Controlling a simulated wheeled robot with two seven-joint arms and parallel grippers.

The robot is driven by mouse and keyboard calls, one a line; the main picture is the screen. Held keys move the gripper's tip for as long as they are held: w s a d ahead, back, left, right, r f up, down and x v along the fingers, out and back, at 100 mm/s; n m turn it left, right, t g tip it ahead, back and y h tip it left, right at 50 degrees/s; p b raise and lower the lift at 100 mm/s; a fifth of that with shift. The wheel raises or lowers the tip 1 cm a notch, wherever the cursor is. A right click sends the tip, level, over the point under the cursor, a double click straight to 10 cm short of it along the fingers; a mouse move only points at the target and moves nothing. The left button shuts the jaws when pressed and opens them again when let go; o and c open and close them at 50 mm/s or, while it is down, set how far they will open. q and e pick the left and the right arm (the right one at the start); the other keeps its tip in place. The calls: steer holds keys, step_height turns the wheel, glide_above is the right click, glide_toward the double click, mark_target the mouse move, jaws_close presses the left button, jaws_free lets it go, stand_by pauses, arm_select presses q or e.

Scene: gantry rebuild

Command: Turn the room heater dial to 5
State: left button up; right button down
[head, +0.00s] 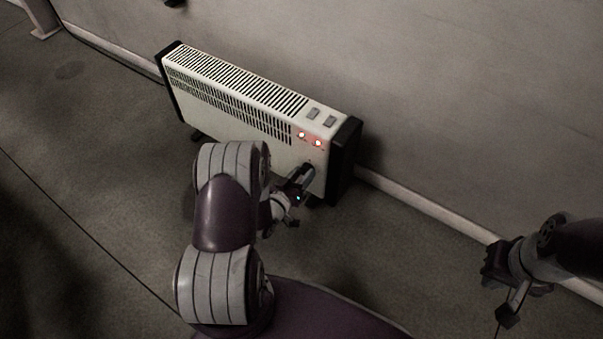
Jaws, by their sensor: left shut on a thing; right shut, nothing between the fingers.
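The room heater (218,109) is a cream, slatted box with black end caps, standing on the floor by the wall. Two red lights (310,139) glow on its front near the right end, below two grey switches (322,117) on its top. My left gripper (306,173) is at the lower right of the heater's front, shut on the dial. The gripper hides the dial, so its number cannot be read. My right gripper (497,290) is at the far right, away from the heater, shut and empty.
The grey wall (460,100) with a pale skirting board (425,205) runs behind the heater. The dark floor (90,130) left of the heater is clear. A pale post foot (44,31) stands at the top left.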

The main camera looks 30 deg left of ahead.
arm_select(q)
steer(key=m, duration=0.8)
steer(key=m+t, duration=0.1)
steer(key=m, duration=0.7)
steer(key=m+t, duration=0.1)
steer(key=m, duration=0.7)
steer(key=shift+d+f+y, duration=0.15)
steer(key=shift+f+y, duration=0.2)
steer(key=shift+y, duration=0.05)
steer(key=shift+m, duration=0.4)
steer(key=o, duration=1.1)
steer(key=shift+c, duration=0.2)
